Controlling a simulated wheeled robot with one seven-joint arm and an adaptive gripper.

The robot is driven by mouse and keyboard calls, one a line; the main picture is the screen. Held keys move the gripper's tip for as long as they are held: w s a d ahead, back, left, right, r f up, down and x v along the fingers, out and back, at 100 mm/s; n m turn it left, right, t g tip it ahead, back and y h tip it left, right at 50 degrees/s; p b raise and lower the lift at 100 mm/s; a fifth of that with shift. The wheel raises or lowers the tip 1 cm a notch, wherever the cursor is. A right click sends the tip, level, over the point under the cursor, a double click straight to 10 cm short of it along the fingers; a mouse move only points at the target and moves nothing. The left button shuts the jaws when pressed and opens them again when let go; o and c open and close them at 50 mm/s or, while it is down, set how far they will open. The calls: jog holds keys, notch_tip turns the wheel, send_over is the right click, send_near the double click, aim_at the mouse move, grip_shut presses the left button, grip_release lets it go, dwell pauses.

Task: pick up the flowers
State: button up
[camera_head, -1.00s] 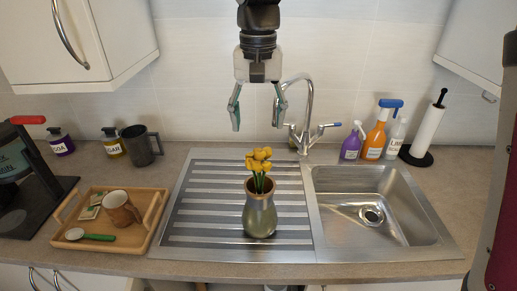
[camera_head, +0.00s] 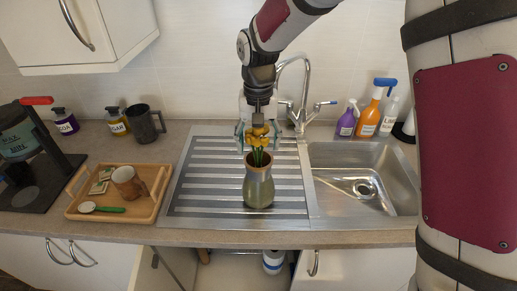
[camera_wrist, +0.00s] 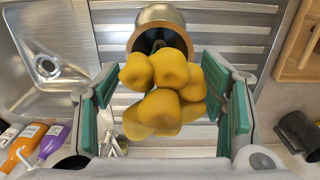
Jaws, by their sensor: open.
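The yellow flowers (camera_head: 260,138) stand in a greenish-grey vase (camera_head: 259,188) on the ribbed metal drainer (camera_head: 198,215). My gripper (camera_head: 258,142) is at the flower heads, pointing down behind and around them. In the wrist view the flowers (camera_wrist: 162,90) fill the space between the two green-padded fingers of my gripper (camera_wrist: 166,108). The fingers are open, one on each side, with a gap to the blooms. The vase rim (camera_wrist: 160,42) shows beyond the blooms; the stems are mostly hidden there.
The sink (camera_head: 362,185) and tap (camera_head: 300,95) are right of the drainer, the tap close to my arm. Spray bottles (camera_head: 370,112) stand at the back right. A wooden tray (camera_head: 150,208) with a mug (camera_head: 126,182) lies left. A dark jug (camera_head: 144,124) stands behind the tray.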

jog(key=shift+f, duration=0.2)
jog(key=c, duration=1.2)
jog(key=shift+r, duration=0.1)
